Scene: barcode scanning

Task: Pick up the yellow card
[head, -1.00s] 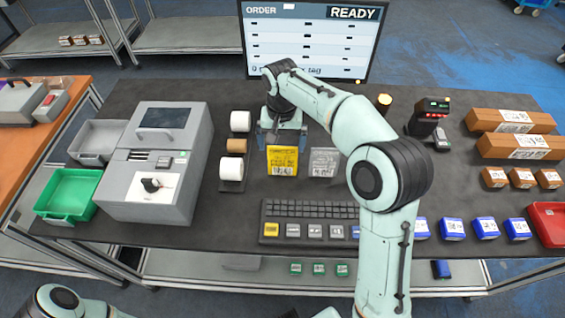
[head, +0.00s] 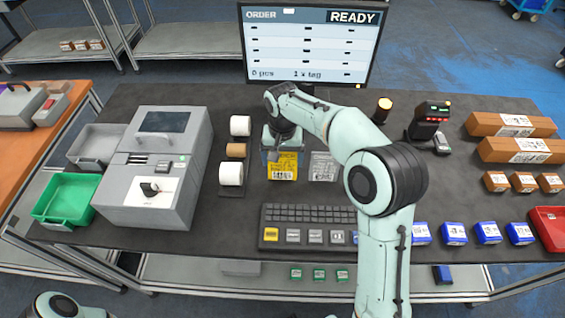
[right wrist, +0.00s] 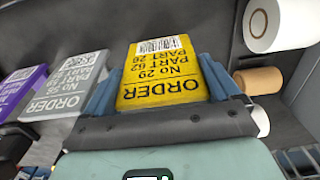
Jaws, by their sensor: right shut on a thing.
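The yellow card (head: 284,168) stands tilted near the middle of the table, with black print and a barcode. My right gripper (head: 283,157) is over its upper part. In the right wrist view the blue fingers of the right gripper (right wrist: 160,85) are on either side of the yellow card (right wrist: 158,75), shut on its edges. The card's lower part with the barcode stays visible. My left gripper is out of view; only a piece of my left arm shows at the bottom left of the head view.
A grey card (head: 323,166) stands just right of the yellow one, and a purple card (right wrist: 22,92) shows beyond it in the wrist view. White rolls (head: 231,174) stand to the left. A keyboard (head: 308,214) lies in front, and a monitor (head: 310,45) stands behind.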

